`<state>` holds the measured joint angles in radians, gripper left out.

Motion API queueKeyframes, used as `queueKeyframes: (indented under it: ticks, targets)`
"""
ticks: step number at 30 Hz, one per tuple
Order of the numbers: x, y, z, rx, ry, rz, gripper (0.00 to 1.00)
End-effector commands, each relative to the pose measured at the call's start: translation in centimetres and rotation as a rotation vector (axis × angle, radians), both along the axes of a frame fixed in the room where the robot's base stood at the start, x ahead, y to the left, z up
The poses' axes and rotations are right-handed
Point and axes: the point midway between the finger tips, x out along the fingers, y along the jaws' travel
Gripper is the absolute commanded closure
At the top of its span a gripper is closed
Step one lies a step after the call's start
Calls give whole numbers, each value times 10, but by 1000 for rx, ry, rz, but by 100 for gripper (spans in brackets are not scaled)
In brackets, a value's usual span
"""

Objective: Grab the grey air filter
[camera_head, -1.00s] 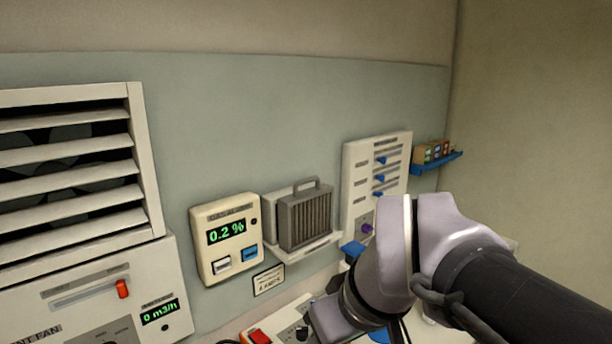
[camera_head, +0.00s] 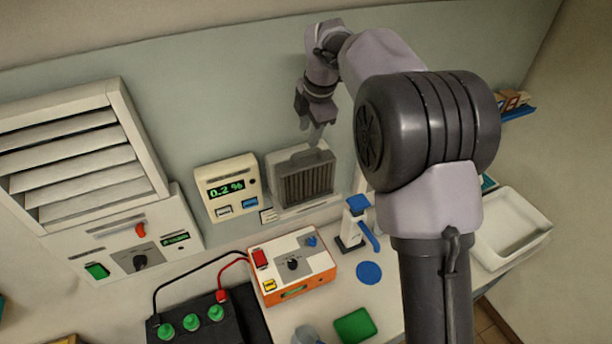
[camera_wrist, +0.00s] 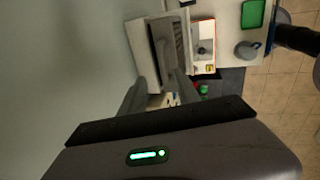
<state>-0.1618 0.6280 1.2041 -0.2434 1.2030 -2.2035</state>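The grey air filter (camera_head: 306,184) is a boxy, ribbed block with a handle on top. It stands upright in a pale holder (camera_head: 286,156) on the wall, right of the 0.2 % display. My gripper (camera_head: 318,133) points down just above the filter's top, near its handle. In the wrist view, the filter (camera_wrist: 170,50) lies just beyond the fingertips of my gripper (camera_wrist: 163,82). The two fingers stand apart, with nothing clearly held between them. Whether a finger touches the handle cannot be told.
The 0.2 % display box (camera_head: 227,187) is close on the filter's left. Below are an orange-edged charger box (camera_head: 292,265), a dark battery (camera_head: 210,325) with cables, and a blue-topped dispenser (camera_head: 356,215). A white tray (camera_head: 512,228) stands at right.

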Motion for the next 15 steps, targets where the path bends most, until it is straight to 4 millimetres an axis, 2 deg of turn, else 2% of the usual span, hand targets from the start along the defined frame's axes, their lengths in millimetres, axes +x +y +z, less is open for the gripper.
queueKeyframes:
  ticks: [5,12,15]
  targets:
    - [5,3,-21,0,2,-1,61]
    - [12,8,-62,1,1,-1,61]
    - [14,8,-67,1,-1,-2,61]
